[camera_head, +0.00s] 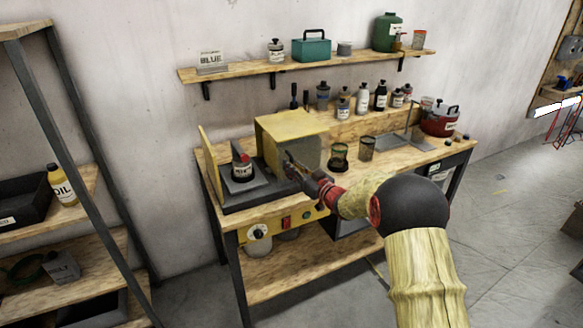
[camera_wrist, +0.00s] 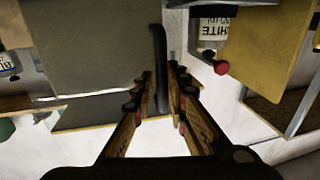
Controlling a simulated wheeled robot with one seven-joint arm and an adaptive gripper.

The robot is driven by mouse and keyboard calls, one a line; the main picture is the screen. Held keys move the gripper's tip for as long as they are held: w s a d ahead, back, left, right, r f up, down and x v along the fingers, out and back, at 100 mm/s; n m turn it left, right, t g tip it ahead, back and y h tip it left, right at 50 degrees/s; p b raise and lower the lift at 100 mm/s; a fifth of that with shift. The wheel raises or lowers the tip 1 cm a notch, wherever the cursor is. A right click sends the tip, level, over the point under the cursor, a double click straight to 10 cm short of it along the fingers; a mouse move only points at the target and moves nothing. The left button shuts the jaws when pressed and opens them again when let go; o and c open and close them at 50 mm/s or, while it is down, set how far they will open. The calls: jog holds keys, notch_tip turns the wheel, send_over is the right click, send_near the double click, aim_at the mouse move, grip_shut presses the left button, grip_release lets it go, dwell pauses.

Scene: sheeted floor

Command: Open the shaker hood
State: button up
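The shaker (camera_head: 262,197) sits at the left end of the workbench. Its yellow hood (camera_head: 283,124) with a grey front panel stands to the right of a yellow end panel (camera_head: 208,158), with a wide gap between them. A can (camera_head: 242,170) with a red-tipped part on top shows in this gap. It also appears upside down in the wrist view (camera_wrist: 215,30), labelled WHITE. My gripper (camera_head: 287,163) is at the hood's front. In the wrist view my fingers (camera_wrist: 160,82) are close together on either side of the hood's dark handle bar (camera_wrist: 159,48) and appear shut on it.
Two mesh cups (camera_head: 340,157) stand on the workbench (camera_head: 400,163), just right of the hood. Several bottles and a red pot (camera_head: 440,122) are farther back and right. A wall shelf (camera_head: 310,66) hangs above; a shelving rack (camera_head: 75,150) stands left. The right floor is mostly clear.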

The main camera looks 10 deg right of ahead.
jog(key=shift+o, duration=1.2)
jog(key=v, duration=1.2)
